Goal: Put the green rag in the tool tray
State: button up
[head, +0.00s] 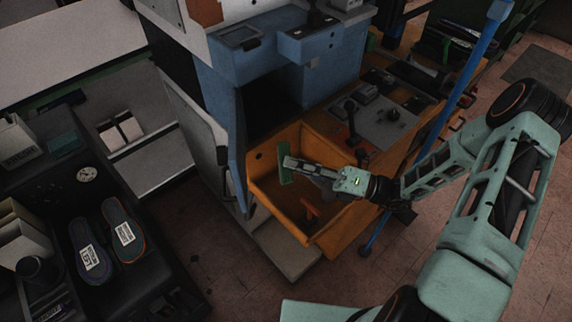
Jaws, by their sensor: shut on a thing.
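The green rag (284,174) hangs from the tips of my gripper (291,162), which is shut on it. The rag looks narrow and upright in the head view. An orange open-topped tray (342,234), which looks like the tool tray, sits at the front of the machine. My gripper and the rag are over the tray's opening, towards its left side. I cannot tell how high the rag is above the tray floor, or whether it touches the wall. My gripper hides part of the tray's inside.
A small orange-red tool (309,208) lies in the tray. The blue machine (318,75) stands behind it, with a control panel (378,120) at the right. A blue pole (442,118) rises close to my arm. Two insoles (92,238) lie on the dark bench at the left.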

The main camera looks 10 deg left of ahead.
jog(key=shift+w+d, duration=0.1)
jog(key=shift+d, duration=0.15)
dwell(0.3)
